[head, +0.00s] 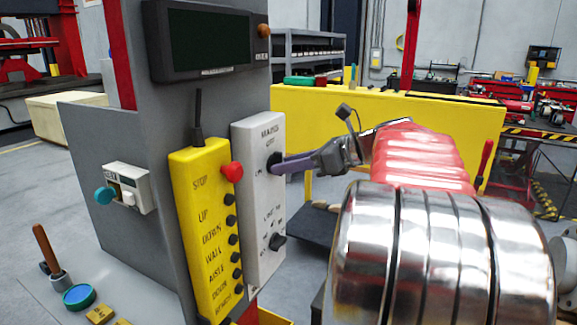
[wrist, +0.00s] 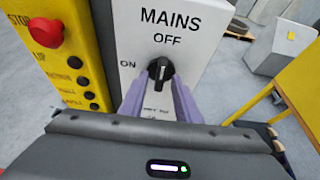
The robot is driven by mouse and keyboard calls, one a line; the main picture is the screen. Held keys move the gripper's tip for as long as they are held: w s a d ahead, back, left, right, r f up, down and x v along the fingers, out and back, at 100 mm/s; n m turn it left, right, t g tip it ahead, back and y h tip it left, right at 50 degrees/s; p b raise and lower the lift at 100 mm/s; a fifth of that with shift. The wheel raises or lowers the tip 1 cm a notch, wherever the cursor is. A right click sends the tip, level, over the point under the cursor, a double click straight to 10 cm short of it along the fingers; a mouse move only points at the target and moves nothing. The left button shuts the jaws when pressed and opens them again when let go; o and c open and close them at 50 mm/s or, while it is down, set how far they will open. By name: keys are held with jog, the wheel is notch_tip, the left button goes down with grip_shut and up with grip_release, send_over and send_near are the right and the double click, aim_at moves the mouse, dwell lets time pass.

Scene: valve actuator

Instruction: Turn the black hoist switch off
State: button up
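A white switch box (head: 259,200) carries two black rotary switches. The upper switch (head: 274,162), labelled MAINS with OFF above and ON at left, also shows in the wrist view (wrist: 161,70); its white mark points roughly up towards OFF. The lower switch (head: 278,241) has a label too small to read in the head view, and the wrist view does not show it clearly. My gripper (head: 281,165) is at the upper switch. Its purple fingers (wrist: 158,88) lie on either side of that knob; whether they press on it I cannot tell.
A yellow pendant (head: 205,230) with a red stop button (head: 232,171) and several black buttons stands just left of the white box. A dark screen (head: 205,40) sits above. A yellow barrier (head: 400,120) stands behind; a yellow frame (wrist: 300,80) is at right.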

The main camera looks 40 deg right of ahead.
jog(key=shift+r, duration=0.1)
jog(key=v, duration=1.3)
jog(key=shift+s, duration=0.4)
jog(key=shift+d, duration=0.15)
